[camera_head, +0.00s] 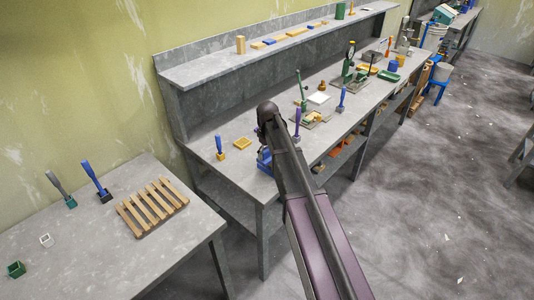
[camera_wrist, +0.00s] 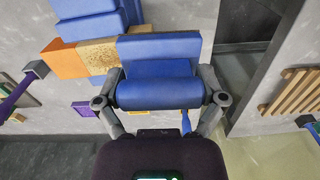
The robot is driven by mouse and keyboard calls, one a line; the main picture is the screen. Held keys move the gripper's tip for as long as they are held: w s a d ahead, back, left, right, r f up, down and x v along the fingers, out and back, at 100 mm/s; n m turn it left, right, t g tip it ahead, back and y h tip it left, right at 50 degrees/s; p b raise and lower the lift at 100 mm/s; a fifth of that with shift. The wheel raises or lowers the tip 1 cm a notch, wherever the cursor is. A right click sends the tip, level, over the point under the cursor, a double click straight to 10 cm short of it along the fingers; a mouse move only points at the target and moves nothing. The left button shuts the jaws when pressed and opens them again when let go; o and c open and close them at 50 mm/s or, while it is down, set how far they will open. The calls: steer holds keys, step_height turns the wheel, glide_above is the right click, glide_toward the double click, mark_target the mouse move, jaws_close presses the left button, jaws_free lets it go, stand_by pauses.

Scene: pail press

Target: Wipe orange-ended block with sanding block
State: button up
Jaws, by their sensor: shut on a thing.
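In the wrist view my gripper (camera_wrist: 161,82) is shut on a blue sanding block (camera_wrist: 158,48), its fingers at the two sides. The orange-ended block (camera_wrist: 66,62) lies just left of it, with a bright orange end and a speckled tan part (camera_wrist: 98,55). The sanding block's left edge is beside the speckled part; I cannot tell whether they touch. A blue vise-like fixture (camera_wrist: 92,22) is against the orange-ended block. In the head view blue parts of this fixture (camera_head: 264,160) show at the bench's front edge; my arm hides the gripper and the orange-ended block.
The long grey bench (camera_head: 232,178) carries a yellow tray (camera_head: 242,143), a blue-handled tool (camera_head: 220,148) and a purple-handled tool (camera_head: 297,125) close by. A separate table at left holds a wooden slatted rack (camera_head: 152,207). A gap separates the two.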

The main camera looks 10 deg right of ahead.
steer(key=shift+w+d, duration=0.95)
steer(key=shift+d, duration=0.3)
steer(key=shift+w+d, duration=0.45)
steer(key=shift+d, duration=0.15)
steer(key=shift+w+d, duration=0.4)
steer(key=shift+d, duration=0.2)
steer(key=shift+w+d, duration=1)
steer(key=shift+d, duration=0.2)
steer(key=shift+r+p, duration=3)
steer(key=shift+p, duration=0.1)
steer(key=shift+r, duration=0.1)
